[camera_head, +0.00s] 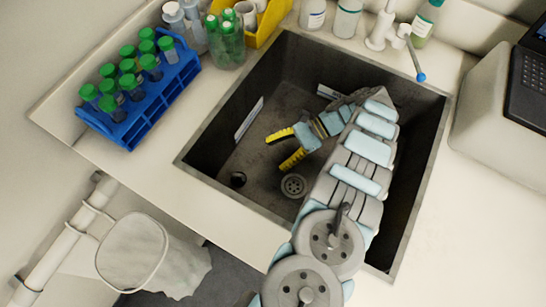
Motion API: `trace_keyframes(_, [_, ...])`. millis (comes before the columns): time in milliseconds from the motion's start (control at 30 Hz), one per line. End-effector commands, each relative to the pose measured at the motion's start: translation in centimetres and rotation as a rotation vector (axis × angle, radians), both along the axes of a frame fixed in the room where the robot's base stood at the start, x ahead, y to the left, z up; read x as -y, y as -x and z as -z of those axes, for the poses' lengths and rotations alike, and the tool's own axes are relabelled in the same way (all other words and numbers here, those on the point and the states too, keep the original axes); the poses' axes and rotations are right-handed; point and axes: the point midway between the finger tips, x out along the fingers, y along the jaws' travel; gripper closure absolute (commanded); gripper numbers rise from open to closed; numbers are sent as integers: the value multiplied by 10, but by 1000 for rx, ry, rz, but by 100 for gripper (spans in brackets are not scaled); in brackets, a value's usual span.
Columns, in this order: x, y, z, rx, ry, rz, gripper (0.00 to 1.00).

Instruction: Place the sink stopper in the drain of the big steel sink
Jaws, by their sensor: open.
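The big steel sink (279,214) is set into the counter, with dark walls. A small dark round object, which looks like the sink stopper (238,179), lies on the floor near the front left corner, left of the drain. My gripper (274,154) is inside the sink, its two yellow-padded fingers spread and pointing left. Nothing is between the fingers. It is apart from the stopper, up and right of it in the picture. My arm hides the right part of the sink.
A blue rack (124,133) of green-capped tubes stands left of the sink. Bottles, a green-filled jar (228,48) and a yellow bin (264,32) stand behind it. A white tap (384,32) with a blue-tipped lever is at the back. White labels are on the sink walls.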

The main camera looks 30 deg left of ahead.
Motion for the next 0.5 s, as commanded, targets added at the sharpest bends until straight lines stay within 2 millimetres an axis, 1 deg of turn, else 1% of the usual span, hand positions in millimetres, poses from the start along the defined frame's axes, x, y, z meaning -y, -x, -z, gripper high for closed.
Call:
trace_keyframes(33, [1,-3,4,2,0,1,27])
trace_keyframes(333, [7,-12,0,4,0,-1,27])
trace_keyframes(500, [9,-14,-3,-1,0,0,27])
